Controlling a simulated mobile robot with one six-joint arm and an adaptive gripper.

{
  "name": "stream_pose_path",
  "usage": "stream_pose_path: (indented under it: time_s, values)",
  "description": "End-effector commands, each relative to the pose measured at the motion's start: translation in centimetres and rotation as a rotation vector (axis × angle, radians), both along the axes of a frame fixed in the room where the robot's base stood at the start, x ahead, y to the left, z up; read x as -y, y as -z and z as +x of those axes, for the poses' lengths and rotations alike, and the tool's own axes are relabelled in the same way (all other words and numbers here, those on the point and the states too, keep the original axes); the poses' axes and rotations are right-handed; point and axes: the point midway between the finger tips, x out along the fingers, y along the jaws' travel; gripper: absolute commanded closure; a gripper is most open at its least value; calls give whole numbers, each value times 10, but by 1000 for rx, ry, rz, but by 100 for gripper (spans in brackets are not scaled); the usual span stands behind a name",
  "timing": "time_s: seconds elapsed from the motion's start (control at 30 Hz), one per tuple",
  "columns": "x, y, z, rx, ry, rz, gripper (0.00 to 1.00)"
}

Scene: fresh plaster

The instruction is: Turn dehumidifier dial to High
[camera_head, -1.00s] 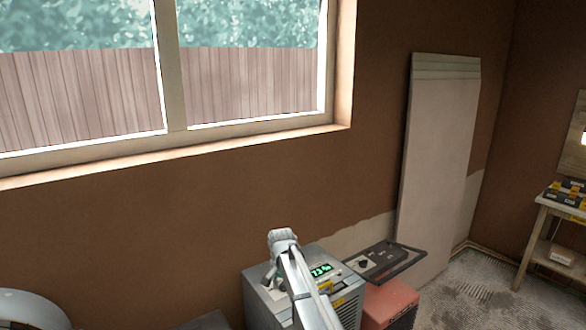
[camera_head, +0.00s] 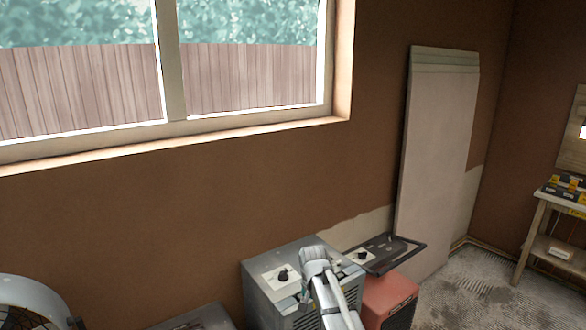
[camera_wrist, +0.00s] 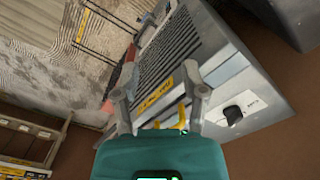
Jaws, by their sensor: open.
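The dehumidifier (camera_head: 258,290) is a grey box below the window in the head view; its vented body also shows in the wrist view (camera_wrist: 265,85). Its dial (camera_head: 283,275) is a black knob on a pale plate at the top left; in the wrist view the knob (camera_wrist: 232,115) sits right of my fingers. The dial's setting and lettering are too small to read. My gripper (camera_wrist: 160,72) is open, with its fingers over the vented side and yellow label (camera_wrist: 154,97), apart from the knob. In the head view my arm hides the display area.
A red unit (camera_head: 390,300) stands right of the dehumidifier, with a dark panel (camera_head: 400,257) above it carrying another knob (camera_head: 361,257). A round fan (camera_head: 30,300) is at bottom left. A pale board (camera_head: 437,160) leans on the wall. A workbench (camera_head: 545,215) is at far right.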

Motion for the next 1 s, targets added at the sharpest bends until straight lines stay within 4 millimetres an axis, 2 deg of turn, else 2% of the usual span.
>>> stream_pose_path:
  time_s: [0.03, 0.2, 0.3, 0.4, 0.5, 0.6, 1.0]
  values:
    - [16, 13, -25, 0, -20, 0, 44]
    - [65, 39, -94, 0, -134, 0, 44]
    - [86, 51, -128, 0, -195, 0, 44]
    - [100, 58, -152, 0, -245, 0, 44]
    - [108, 62, -167, 0, -277, 0, 44]
    - [112, 63, -172, 0, -292, 0, 44]
    - [112, 62, -171, -1, -295, -1, 44]
